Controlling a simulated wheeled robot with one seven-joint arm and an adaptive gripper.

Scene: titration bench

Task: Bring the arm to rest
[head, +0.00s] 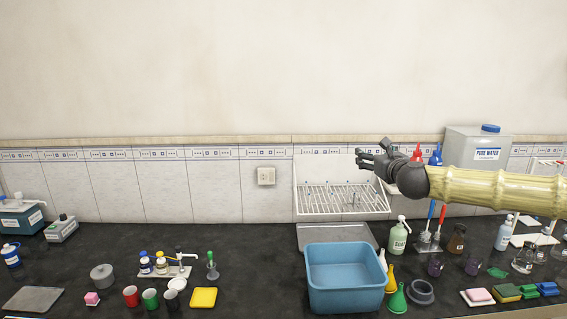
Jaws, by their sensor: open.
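My gripper (368,157) is dark grey and open, with nothing between its fingers. It is at the end of my pale yellow arm (490,187), which reaches in from the right edge of the head view. The gripper points left, raised above the bench, and shows in front of the right part of a white drying rack (322,198) on the wall. My arm hides part of what stands behind it.
A blue basin (345,290) stands below the gripper on the black bench (250,270). A soap bottle (398,238), brushes, flasks and sponges crowd the right. A pure water container (480,142) stands behind my arm. Cups and small bottles are at left.

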